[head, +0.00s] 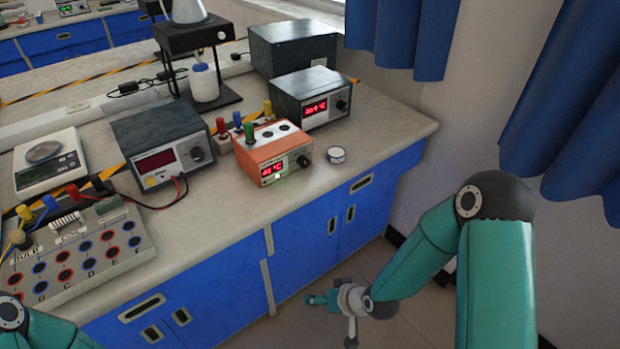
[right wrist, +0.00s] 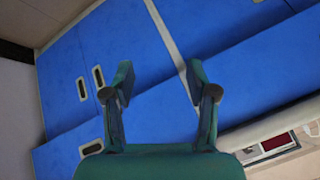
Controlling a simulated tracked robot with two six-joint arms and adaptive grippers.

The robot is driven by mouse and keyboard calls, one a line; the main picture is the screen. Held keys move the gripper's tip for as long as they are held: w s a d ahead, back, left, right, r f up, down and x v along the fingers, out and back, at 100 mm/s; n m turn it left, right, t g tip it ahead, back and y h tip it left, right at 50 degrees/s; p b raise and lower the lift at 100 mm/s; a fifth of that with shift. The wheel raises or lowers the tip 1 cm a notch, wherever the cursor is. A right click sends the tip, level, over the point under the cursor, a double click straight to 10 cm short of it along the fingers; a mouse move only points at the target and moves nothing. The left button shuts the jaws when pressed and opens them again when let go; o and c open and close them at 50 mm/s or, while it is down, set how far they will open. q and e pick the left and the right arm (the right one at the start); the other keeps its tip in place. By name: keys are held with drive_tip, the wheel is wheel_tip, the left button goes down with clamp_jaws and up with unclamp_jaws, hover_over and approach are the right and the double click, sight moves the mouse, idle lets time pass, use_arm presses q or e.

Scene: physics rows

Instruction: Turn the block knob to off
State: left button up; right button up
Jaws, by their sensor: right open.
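The orange block heater (head: 270,147) sits on the bench near its front edge, with dark wells on top and a lit red display (head: 271,171). Its black knob (head: 304,161) is on the front face, right of the display; I cannot tell which way it points. My right gripper (head: 330,318) is low in front of the blue cabinets, below the bench top and well apart from the knob. The right wrist view shows its two fingers (right wrist: 160,76) spread and empty. Only part of my left arm shows at the bottom left; its gripper is out of frame.
A small round container (head: 336,155) stands right of the block. A grey unit with a red display (head: 312,99) is behind it, and a power supply (head: 163,146) is to its left. The bench edge and blue cabinets (head: 330,217) lie between my right gripper and the bench top.

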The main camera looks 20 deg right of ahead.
drive_tip(key=w+d+r+n+t+b, duration=0.1)
drive_tip(key=w+d+r+t+b, duration=0.15)
drive_tip(key=w, duration=0.25)
drive_tip(key=w+d+r+n+t+b, duration=0.1)
drive_tip(key=w+d+r+t+b, duration=0.15)
drive_tip(key=w+d, duration=0.2)
drive_tip(key=n+t+y+b, duration=0.2)
drive_tip(key=n+t+b, duration=0.25)
drive_tip(key=b, duration=0.25)
approach(307, 163)
use_arm(q)
wheel_tip(307, 163, down, 15)
drive_tip(key=shift+r, duration=0.2)
use_arm(e)
drive_tip(key=shift+t, duration=0.45)
drive_tip(key=x, duration=0.9)
drive_tip(key=shift+w+a+f, duration=0.25)
drive_tip(key=shift+a+f, duration=0.05)
drive_tip(key=shift+f, duration=0.1)
clamp_jaws()
drive_tip(key=shift+d, duration=0.2)
use_arm(q)
drive_tip(key=shift+a+f, duration=0.1)
drive_tip(key=shift+f, duration=0.05)
use_arm(e)
drive_tip(key=shift+a, duration=0.1)
